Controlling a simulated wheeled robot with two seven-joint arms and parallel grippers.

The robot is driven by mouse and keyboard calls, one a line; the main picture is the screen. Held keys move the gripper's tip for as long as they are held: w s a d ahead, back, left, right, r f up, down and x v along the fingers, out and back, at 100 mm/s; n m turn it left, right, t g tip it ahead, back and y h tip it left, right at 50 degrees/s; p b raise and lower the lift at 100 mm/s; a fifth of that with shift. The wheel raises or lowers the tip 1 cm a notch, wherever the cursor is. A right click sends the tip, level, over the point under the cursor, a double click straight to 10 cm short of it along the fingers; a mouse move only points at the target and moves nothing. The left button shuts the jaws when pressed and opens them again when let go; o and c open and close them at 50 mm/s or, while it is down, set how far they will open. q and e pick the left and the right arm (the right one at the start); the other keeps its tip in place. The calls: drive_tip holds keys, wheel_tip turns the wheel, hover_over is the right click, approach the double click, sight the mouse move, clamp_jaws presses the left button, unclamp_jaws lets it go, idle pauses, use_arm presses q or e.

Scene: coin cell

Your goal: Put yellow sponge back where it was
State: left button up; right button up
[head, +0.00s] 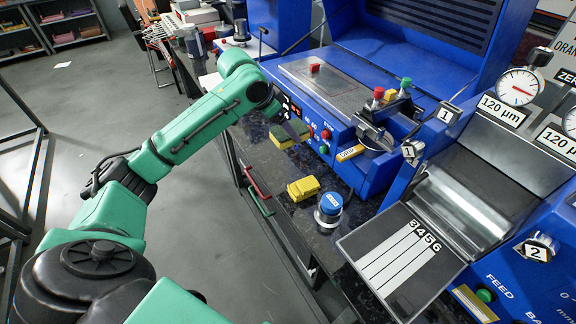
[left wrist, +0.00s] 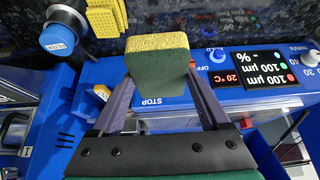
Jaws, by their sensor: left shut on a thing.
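The yellow sponge (head: 290,134), with a dark green layer, is at my left gripper (head: 287,119) in the head view, by the front of the blue machine. In the left wrist view the sponge (left wrist: 157,62) sits between the two dark fingers of my left gripper (left wrist: 157,78), which is shut on it. In the head view it is low over the dark speckled counter (head: 268,160); I cannot tell whether it touches the counter. My right gripper is not in view.
A yellow block (head: 303,189) and a blue-capped cylinder (head: 329,207) stand on the counter nearer the front. The blue machine (head: 340,125) with knobs and a display rises just behind the sponge. Bare counter lies between sponge and yellow block.

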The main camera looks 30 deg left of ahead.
use_arm(q)
wheel_tip(320, 180, down, 14)
drive_tip(key=shift+f, duration=0.15)
drive_tip(key=o, duration=1)
drive_tip(key=shift+o, duration=0.2)
drive_tip(key=v, duration=1.2)
